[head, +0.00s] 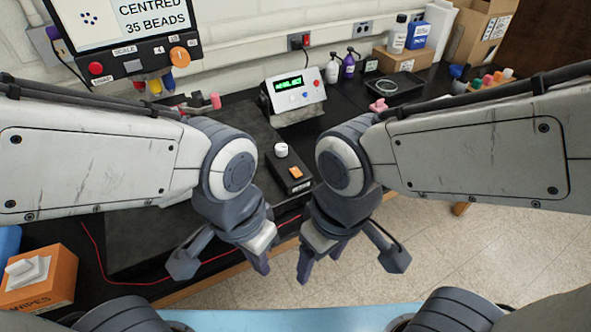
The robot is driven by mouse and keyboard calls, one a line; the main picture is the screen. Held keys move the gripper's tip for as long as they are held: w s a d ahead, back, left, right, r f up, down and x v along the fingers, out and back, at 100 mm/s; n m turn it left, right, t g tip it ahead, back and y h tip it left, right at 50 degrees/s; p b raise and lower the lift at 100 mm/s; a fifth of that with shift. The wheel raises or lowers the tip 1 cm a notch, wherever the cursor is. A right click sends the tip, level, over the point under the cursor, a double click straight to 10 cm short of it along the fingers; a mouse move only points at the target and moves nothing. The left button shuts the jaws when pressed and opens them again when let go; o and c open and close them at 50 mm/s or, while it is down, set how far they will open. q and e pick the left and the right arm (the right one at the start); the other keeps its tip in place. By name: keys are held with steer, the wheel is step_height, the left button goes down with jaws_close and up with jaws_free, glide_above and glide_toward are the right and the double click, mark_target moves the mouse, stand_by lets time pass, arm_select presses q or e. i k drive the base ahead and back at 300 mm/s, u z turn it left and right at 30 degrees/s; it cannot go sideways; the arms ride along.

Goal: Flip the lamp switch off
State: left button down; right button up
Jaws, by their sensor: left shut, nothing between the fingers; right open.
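A small black control box (289,172) sits on the dark worktop between my two arms. It carries an orange rocker switch (296,172) on its near end and a white knob (281,149) at its far end. The rocker's on or off position is too small to tell, and no lamp is clearly in view. My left gripper (259,264) is shut and empty, in front of the box and to its left. My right gripper (319,262) is open and empty, in front of the box and slightly to its right. Neither gripper touches the box.
A grey meter (295,95) with a green display stands behind the box. A display panel (125,35) hangs at the upper left. An orange wipes box (38,278) is at the lower left. Bottles and a black tray (388,87) are at the back right. A red cable (110,280) runs along the bench front.

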mark_target(294, 172)
steer(key=u, duration=0.05)
steer(key=k, duration=0.6)
steer(key=u, duration=0.55)
steer(key=i, duration=0.95)
steer(key=z, duration=0.4)
